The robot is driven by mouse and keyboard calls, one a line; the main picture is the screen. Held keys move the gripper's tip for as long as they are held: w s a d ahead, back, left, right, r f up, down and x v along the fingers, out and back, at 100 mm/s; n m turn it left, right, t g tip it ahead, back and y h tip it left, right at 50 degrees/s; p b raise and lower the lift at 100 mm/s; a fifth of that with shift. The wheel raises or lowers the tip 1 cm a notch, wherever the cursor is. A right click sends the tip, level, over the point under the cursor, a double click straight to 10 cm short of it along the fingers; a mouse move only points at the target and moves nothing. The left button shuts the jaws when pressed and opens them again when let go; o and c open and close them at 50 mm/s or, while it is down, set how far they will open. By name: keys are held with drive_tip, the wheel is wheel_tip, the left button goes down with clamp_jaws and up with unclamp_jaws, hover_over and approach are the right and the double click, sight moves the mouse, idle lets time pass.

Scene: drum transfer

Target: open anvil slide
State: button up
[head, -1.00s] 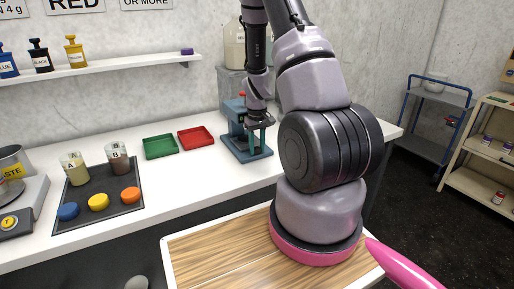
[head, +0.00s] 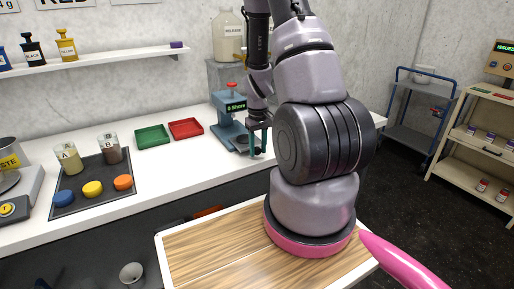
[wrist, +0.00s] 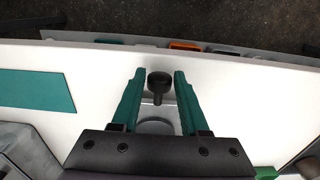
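The blue-grey tester (head: 229,118) stands on the white counter, with a red knob on top and a green "Shore" display. A dark round disc shows low on its base. In the wrist view a black knob on a short stem (wrist: 159,84) lies between my fingertips, in front of a grey round disc (wrist: 156,126) on a light plate; I take these to be the anvil slide's handle and anvil. My gripper (head: 257,138) is at the tester's front right. Its teal fingers (wrist: 159,75) are open, one on each side of the knob, with narrow gaps.
Green (head: 152,136) and red (head: 186,128) trays lie left of the tester. A dark mat (head: 92,199) holds cups and coloured discs further left. A wooden-topped surface (head: 200,255) is in front. A white jug (head: 227,37) stands behind the tester.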

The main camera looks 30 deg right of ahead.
drive_tip(key=shift+o, duration=1.1)
drive_tip(key=shift+s, duration=0.15)
drive_tip(key=shift+r, duration=0.15)
wheel_tip(320, 180, up, 10)
drive_tip(key=shift+r, duration=0.25)
drive_tip(key=s+a+r+m+t, duration=0.1)
drive_tip(key=s+a+r, duration=0.3)
drive_tip(key=r, duration=0.5)
drive_tip(key=s+a+r+m+t+y, duration=0.1)
drive_tip(key=s+a+r, duration=0.4)
drive_tip(key=r, duration=0.5)
drive_tip(key=s+a+r+m+t+y, duration=0.1)
drive_tip(key=s+a+r+t, duration=0.3)
drive_tip(key=r, duration=0.5)
drive_tip(key=shift+s+a+r+m+t, duration=0.3)
drive_tip(key=shift+s+m+t, duration=0.3)
drive_tip(key=shift+m, duration=0.2)
